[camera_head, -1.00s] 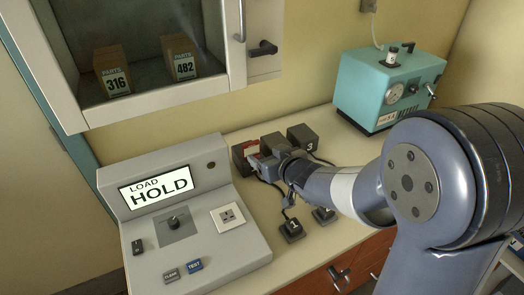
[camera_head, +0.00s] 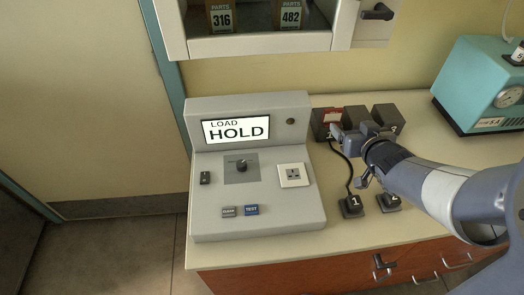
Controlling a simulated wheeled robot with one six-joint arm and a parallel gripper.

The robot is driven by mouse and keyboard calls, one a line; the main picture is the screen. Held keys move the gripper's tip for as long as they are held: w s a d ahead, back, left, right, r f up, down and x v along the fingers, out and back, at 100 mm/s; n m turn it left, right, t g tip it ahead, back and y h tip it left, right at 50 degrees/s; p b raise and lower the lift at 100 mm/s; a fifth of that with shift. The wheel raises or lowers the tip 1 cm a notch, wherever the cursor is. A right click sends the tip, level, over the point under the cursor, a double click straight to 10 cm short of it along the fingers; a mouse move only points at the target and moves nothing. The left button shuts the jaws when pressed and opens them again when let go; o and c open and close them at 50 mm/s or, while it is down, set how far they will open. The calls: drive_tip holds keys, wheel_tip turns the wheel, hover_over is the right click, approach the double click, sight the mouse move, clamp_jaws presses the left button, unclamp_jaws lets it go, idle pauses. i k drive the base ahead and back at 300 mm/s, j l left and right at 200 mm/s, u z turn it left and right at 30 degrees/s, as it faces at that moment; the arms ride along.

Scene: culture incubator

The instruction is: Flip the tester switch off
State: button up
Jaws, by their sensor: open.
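The tester (camera_head: 262,216) is a grey console on the counter with a sloped front. Its screen (camera_head: 236,129) reads "LOAD HOLD". A small dark rocker switch (camera_head: 205,177) sits at the left of its panel; I cannot tell its position. A dial (camera_head: 241,165), a socket (camera_head: 293,175), a grey CLEAR button (camera_head: 228,211) and a blue TEST button (camera_head: 252,209) share the panel. My gripper (camera_head: 340,135) is open, right of the tester, by the dark block (camera_head: 319,122) marked 1 with a red label. Its fingertips partly overlap that block; I cannot tell if they touch it.
More dark blocks (camera_head: 386,114) stand behind my gripper. Corded plugs (camera_head: 352,206) lie on the counter (camera_head: 330,243) right of the tester. A teal machine (camera_head: 476,80) stands at the right. A cabinet (camera_head: 245,45) with parts boxes (camera_head: 291,15) hangs above.

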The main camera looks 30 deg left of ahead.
sight(204, 179)
drive_tip(key=k+j+u, duration=0.15)
drive_tip(key=j+u, duration=0.25)
drive_tip(key=k+j+u, duration=0.1)
drive_tip(key=j+u, duration=0.25)
